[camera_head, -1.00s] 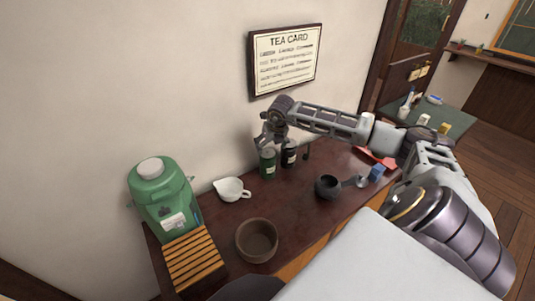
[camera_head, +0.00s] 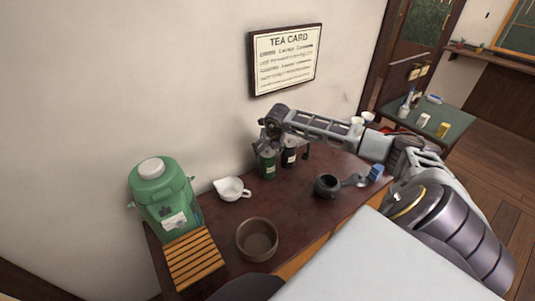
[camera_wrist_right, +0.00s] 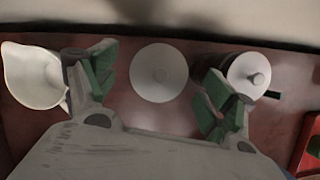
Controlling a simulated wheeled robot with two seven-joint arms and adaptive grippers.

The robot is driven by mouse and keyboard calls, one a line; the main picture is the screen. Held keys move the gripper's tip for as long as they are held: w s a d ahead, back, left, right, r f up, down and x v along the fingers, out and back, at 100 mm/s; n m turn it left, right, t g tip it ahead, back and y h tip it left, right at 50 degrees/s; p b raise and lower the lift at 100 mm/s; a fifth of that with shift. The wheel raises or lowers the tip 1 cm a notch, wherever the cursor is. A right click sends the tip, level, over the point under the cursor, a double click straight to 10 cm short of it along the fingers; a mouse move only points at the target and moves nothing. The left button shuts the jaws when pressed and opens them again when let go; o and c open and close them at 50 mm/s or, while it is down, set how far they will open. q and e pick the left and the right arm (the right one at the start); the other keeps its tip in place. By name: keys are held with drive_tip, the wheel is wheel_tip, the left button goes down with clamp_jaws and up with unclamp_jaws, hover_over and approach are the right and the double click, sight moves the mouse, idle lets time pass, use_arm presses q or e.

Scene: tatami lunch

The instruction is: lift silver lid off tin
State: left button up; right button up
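A dark green tin (camera_head: 267,168) stands on the dark red table against the wall. In the right wrist view its round pale silver lid (camera_wrist_right: 159,73) lies between the two spread fingers of my right gripper (camera_wrist_right: 158,88), with a gap on each side. In the head view my right gripper (camera_head: 270,146) is pointing down at the top of the tin and partly hides it. It is open and holds nothing. My left gripper is not in view.
A black canister (camera_head: 289,158) stands close right of the tin; its knobbed lid (camera_wrist_right: 256,78) is by the right finger. A white pitcher (camera_head: 230,188) is to the left. A dark pot (camera_head: 326,186), brown bowl (camera_head: 256,240) and green jug (camera_head: 160,195) stand farther off.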

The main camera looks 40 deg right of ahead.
sight(268, 153)
drive_tip(key=c, duration=0.7)
drive_tip(key=shift+r+b, duration=0.35)
drive_tip(key=shift+r, duration=4.7)
